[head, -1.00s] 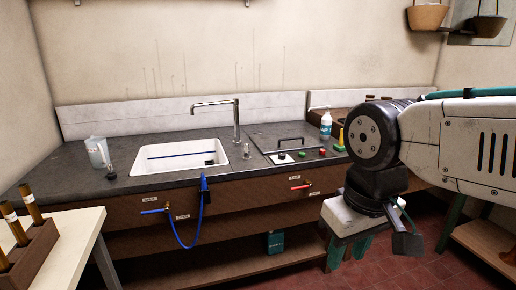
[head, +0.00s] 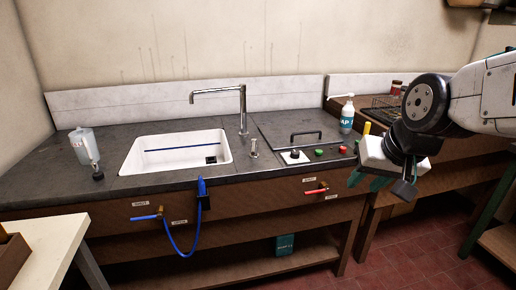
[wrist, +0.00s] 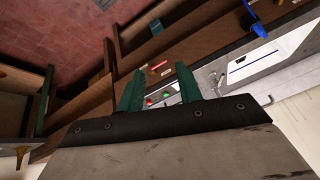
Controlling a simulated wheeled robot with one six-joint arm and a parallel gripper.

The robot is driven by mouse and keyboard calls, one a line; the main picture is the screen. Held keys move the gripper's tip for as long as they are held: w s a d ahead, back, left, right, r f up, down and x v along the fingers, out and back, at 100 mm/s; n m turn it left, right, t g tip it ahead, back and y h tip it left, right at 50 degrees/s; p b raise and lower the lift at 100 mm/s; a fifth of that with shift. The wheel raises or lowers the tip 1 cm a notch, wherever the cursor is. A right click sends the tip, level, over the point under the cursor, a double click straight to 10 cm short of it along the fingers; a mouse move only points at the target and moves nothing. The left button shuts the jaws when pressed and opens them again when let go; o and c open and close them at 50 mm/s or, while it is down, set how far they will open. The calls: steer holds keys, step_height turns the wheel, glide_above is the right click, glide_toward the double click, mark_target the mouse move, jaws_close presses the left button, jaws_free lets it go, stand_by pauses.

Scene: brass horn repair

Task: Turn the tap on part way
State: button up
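A chrome tap spout (head: 243,112) stands behind the white sink (head: 128,163) in the head view. A small metal post (head: 254,149) stands on the counter right of the sink. On the cabinet front are a blue-handled valve (head: 147,217) at left and a red-handled valve (head: 316,190) at right. Small labels beside them are too small to read. My gripper (head: 366,182) is right of the red valve, its teal fingers pointing down. In the wrist view my gripper (wrist: 158,90) is open and empty, with the red handle (wrist: 159,65) beyond the fingers.
A blue hose (head: 176,245) hangs below the sink front. A clear jug (head: 83,145) stands left, a soap bottle (head: 347,114) right. A pale table (head: 50,240) is at lower left.

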steer(key=w+a+f+m+t+y, duration=0.15)
steer(key=w+a, duration=0.25)
steer(key=w, duration=0.4)
steer(key=w+a+t, duration=0.3)
steer(key=w+a, duration=0.2)
steer(key=w, duration=0.4)
steer(key=w+a+f+m+t, duration=0.3)
steer(key=w+a+f+t, duration=0.25)
steer(key=w+a, duration=0.6)
steer(key=m+t+h, duration=0.3)
glide_toward(253, 146)
steer(key=shift+w+d+f, duration=0.1)
steer(key=shift+w+f, duration=0.1)
steer(key=shift+w, duration=0.75)
steer(key=w, duration=0.7)
steer(key=shift+w, duration=0.4)
jaws_close()
